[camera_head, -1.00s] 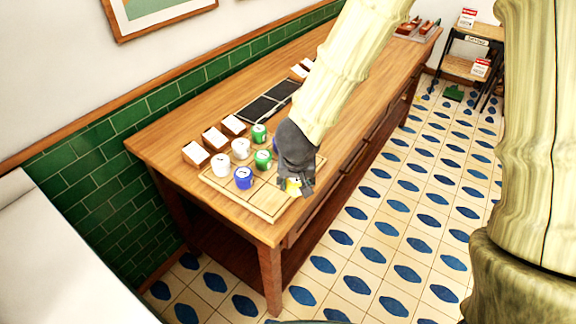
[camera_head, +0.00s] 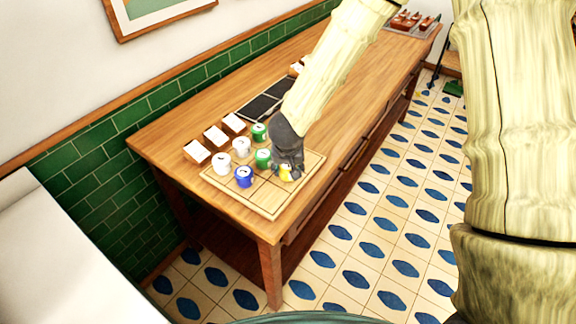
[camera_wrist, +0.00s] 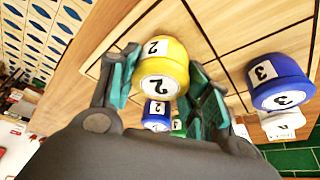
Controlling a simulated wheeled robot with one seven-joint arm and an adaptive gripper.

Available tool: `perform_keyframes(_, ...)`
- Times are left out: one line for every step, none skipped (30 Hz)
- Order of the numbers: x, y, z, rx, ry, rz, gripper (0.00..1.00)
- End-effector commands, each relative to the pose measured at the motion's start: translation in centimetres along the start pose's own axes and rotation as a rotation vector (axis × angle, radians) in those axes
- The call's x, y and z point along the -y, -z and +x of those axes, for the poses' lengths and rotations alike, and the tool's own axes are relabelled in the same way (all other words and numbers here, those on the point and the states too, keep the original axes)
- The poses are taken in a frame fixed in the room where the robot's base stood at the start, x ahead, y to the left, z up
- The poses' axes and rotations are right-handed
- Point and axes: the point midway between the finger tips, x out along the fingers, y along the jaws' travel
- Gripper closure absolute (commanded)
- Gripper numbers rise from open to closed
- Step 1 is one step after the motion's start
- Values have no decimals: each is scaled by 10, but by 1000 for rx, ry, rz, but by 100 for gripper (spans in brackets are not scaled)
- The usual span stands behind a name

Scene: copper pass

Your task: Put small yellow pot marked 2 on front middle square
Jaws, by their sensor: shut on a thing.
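The small yellow pot marked 2 (camera_wrist: 163,65) is between the two fingers of my gripper (camera_wrist: 162,82), which is shut on it. In the head view the yellow pot (camera_head: 285,173) shows just below my gripper (camera_head: 287,164), over the right part of the wooden board with squares (camera_head: 268,201). I cannot tell whether the pot touches the board. A blue pot marked 3 (camera_wrist: 280,82) stands on the board, to the right in the wrist view. The board's squares nearest the table's front edge look bare.
A blue pot marked 2 (camera_wrist: 157,112) is close behind the held pot.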

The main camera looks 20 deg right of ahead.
Motion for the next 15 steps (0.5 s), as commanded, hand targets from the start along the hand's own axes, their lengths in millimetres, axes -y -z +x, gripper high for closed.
perform_keyframes(0, -1, 1, 1, 0, 0, 80)
perform_keyframes(0, -1, 2, 0, 0, 0, 80)
perform_keyframes(0, -1, 2, 0, 1, 0, 80)
perform_keyframes(0, -1, 2, 0, 1, 0, 80)
perform_keyframes(0, -1, 2, 0, 0, 0, 80)
perform_keyframes(0, -1, 2, 0, 0, 0, 80)
perform_keyframes(0, -1, 2, 0, 0, 0, 80)
perform_keyframes(0, -1, 2, 0, 0, 0, 80)
perform_keyframes(0, -1, 2, 0, 0, 0, 80)
perform_keyframes(0, -1, 2, 0, 0, -1, 80)
perform_keyframes(0, -1, 2, 0, 0, -1, 80)
perform_keyframes(0, -2, 3, 0, 0, -1, 80)
perform_keyframes(0, -2, 4, 0, 0, -1, 80)
perform_keyframes(0, -2, 4, 0, 0, -1, 49)
perform_keyframes(0, -2, 4, 0, 0, -1, 42)
